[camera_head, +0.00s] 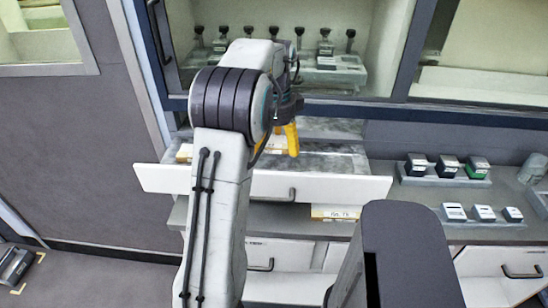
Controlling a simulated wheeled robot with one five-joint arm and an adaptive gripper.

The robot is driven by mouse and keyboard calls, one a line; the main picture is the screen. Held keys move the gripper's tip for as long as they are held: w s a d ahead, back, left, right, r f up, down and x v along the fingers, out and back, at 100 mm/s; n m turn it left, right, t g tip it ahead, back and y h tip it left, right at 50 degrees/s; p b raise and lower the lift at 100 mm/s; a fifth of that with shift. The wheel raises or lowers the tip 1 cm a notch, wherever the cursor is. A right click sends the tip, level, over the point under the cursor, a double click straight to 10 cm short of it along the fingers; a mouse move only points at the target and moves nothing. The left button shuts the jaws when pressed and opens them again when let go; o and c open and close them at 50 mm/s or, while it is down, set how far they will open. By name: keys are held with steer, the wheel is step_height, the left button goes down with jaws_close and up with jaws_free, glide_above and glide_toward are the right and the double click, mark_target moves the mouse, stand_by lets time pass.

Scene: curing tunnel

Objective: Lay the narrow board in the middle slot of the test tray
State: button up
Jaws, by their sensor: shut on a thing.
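My gripper (287,150) shows its dark body and yellow fingers past the end of my arm. It points down over an open white-fronted drawer (340,187), behind the drawer's front panel. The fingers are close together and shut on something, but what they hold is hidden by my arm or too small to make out. I cannot pick out the narrow board with certainty. I cannot tell which thing is the test tray.
A back rack (443,182) and a front rack (482,220) on the right counter each hold several small blocks. A glass-fronted cabinet (385,50) behind holds several dark-topped items. The drawer has a handle (283,197). A labelled strip (335,213) lies below it.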

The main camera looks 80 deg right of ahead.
mark_target(274, 163)
steer(key=shift+w+f, duration=0.2)
steer(key=shift+w, duration=0.05)
steer(key=shift+f, duration=1.95)
steer(key=shift+f, duration=0.15)
steer(key=o, duration=1.1)
step_height(274, 163, up, 12)
steer(key=shift+p, duration=0.75)
